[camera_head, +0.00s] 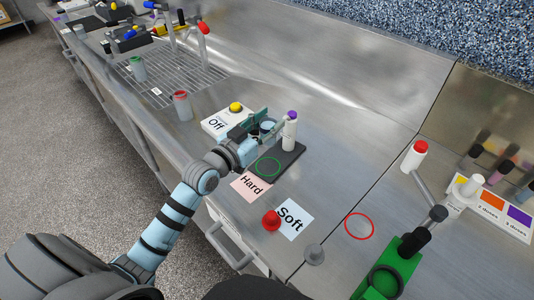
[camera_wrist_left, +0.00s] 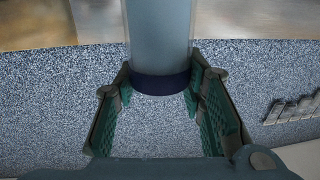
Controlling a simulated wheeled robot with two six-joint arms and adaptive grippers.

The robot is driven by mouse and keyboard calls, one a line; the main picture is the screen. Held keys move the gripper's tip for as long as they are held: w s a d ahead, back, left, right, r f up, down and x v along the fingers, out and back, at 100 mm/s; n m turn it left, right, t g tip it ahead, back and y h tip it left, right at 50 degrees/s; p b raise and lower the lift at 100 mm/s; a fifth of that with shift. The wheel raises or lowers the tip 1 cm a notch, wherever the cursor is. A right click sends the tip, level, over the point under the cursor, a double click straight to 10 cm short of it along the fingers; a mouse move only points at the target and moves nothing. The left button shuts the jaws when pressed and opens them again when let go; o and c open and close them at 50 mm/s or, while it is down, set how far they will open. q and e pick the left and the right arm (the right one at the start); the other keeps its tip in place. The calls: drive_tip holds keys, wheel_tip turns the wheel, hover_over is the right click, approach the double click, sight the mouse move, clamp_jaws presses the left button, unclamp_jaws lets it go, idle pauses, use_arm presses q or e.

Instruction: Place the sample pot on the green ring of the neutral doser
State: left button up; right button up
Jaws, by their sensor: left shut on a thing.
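My left gripper (camera_head: 258,126) is shut on the sample pot (camera_head: 268,126), a grey-blue cylinder. In the left wrist view the pot (camera_wrist_left: 160,45) stands between the two green-padded fingers (camera_wrist_left: 160,100), with a dark blue band at its near end. The neutral doser is a dark base plate (camera_head: 291,157) with a white, purple-topped dispenser (camera_head: 290,132) at its back. Its green ring (camera_head: 269,167) is bare, nearer than the held pot. The gripper partly hides the pot, and I cannot tell its height above the counter. My right gripper is not in view.
A white box with a yellow button (camera_head: 235,107) stands left of the gripper. "Hard" (camera_head: 251,186) and "Soft" (camera_head: 293,218) cards and a red button (camera_head: 271,220) lie nearer. A red-rimmed pot (camera_head: 181,106) stands left; a red-capped dispenser (camera_head: 415,156) stands right.

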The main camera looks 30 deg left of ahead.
use_arm(q)
wheel_tip(320, 180, down, 9)
drive_tip(key=b, duration=0.4)
drive_tip(key=shift+w, duration=0.1)
